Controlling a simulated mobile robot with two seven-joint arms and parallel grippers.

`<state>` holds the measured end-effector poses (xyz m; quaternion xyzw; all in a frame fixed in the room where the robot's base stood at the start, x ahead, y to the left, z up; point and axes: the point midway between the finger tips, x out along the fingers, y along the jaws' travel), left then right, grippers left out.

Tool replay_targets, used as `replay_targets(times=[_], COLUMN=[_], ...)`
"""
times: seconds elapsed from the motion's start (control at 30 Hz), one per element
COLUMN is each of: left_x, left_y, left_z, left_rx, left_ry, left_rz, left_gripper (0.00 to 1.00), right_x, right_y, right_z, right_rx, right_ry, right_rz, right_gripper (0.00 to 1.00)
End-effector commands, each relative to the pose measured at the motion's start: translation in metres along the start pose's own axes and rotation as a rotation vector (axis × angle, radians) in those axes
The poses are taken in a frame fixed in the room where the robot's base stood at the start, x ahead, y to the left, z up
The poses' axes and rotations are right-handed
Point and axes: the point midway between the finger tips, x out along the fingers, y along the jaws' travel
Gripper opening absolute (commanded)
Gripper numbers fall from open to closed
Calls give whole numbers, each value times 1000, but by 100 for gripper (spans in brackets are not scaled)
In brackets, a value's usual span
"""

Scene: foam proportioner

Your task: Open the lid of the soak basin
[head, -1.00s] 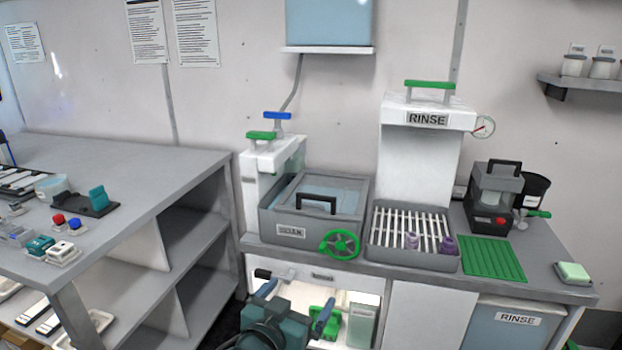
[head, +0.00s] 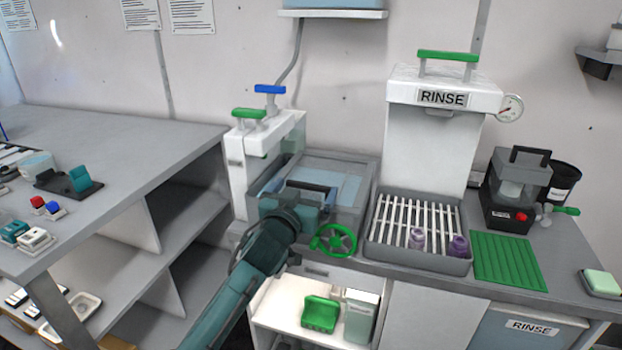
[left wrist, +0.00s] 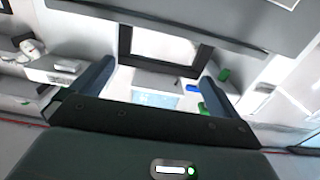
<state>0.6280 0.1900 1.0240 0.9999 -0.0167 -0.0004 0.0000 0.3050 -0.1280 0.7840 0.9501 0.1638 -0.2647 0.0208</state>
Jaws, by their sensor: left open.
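The soak basin (head: 345,222) is a grey box on the counter, left of the rinse rack. Its lid (head: 345,186) looks closed, with a pale blue panel and a black handle (head: 318,186) on top. My teal left gripper (head: 308,200) is in front of the lid and partly covers the handle and the basin's front. In the left wrist view a dark frame-like bar (left wrist: 165,65), apparently the handle, shows ahead between the two open blue fingers (left wrist: 160,88). I cannot tell whether they touch it. My right gripper is out of view.
A white unit with green and blue handles (head: 265,150) stands at the basin's left. The slatted rinse rack (head: 415,230) with purple bottles is at the right. An open shelf (head: 275,305) lies below.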

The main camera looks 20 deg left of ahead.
Motion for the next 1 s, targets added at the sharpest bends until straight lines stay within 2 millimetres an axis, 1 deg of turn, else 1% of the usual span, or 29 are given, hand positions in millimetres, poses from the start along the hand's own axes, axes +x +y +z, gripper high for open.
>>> replay_targets(times=[0.03, 0.1, 0.2, 0.3, 0.43, 0.7, 1.0], left_x=[10, 22, 34, 42, 47, 47, 47], left_y=[0, 0, 0, 0, 0, 0, 0], left_z=[-1, -1, 0, 0, 0, 0, 0], left_rx=[1, 0, 0, 0, -1, 0, 0], left_ry=[1, 1, 0, 0, 1, 0, 0], left_rz=[0, -1, -1, 0, 1, 1, 0], left_gripper=[100, 100, 100, 100, 100, 99, 75], right_x=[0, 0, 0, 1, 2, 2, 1], right_y=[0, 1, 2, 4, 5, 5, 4], right_z=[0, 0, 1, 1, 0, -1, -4], right_rx=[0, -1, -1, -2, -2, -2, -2], right_ry=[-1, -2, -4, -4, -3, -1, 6], right_rz=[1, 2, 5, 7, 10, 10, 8], right_gripper=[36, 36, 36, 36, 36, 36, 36])
